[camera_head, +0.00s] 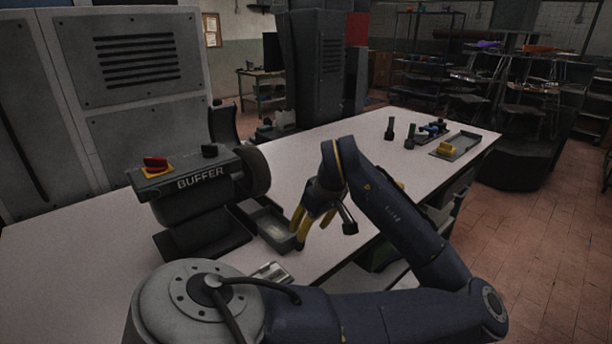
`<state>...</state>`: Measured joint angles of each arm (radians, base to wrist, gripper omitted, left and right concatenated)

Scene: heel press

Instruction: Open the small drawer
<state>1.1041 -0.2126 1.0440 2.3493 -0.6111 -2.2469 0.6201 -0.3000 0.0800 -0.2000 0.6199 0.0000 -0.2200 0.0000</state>
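The forearm that comes in from the right bears my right gripper (313,226), with yellow-edged fingers pointing down. The fingers look spread, with nothing visible between them. It hangs over the front edge of the workbench (335,143), just right of a grey shallow tray (268,221). I cannot tell whether they touch. No small drawer shows clearly. Dark and green parts below the bench edge (440,212) may be drawer fronts, partly hidden by my forearm. My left gripper is not in view.
A dark buffer machine (205,190) with a red knob stands left of the tray. Small bottles (390,129) and a tray with a yellow block (446,148) sit at the bench's far end. The bench middle is bare. Shelving (428,60) stands behind.

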